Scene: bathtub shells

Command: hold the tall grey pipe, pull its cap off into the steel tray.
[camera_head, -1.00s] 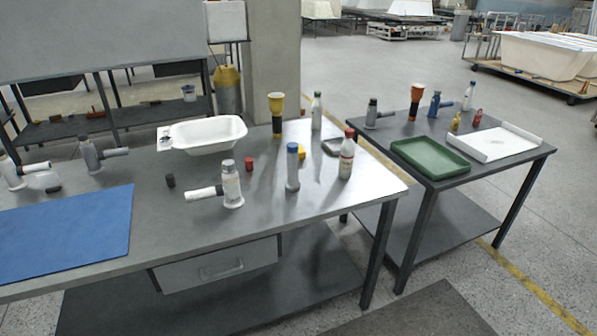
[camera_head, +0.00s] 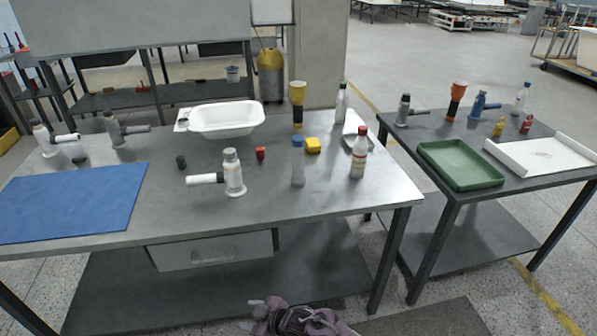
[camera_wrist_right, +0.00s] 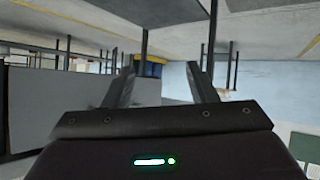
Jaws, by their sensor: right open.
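The tall grey pipe (camera_head: 298,168) stands upright on the near steel bench, towards its right side, with a blue cap (camera_head: 298,141) on top. A small pale tray (camera_head: 351,124), which looks like the steel tray, lies behind it to the right and is partly hidden by bottles. My right gripper (camera_head: 290,314) shows at the bottom edge of the head view, below and in front of the bench, well away from the pipe. In the right wrist view the right gripper (camera_wrist_right: 162,75) is open, with nothing between its fingers. My left gripper is out of view.
Near the pipe stand a red-capped bottle (camera_head: 358,154), a yellow block (camera_head: 312,145), a small red piece (camera_head: 260,153) and a white-handled fitting (camera_head: 233,174). A blue mat (camera_head: 70,200) covers the left. A second table holds a green tray (camera_head: 460,167).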

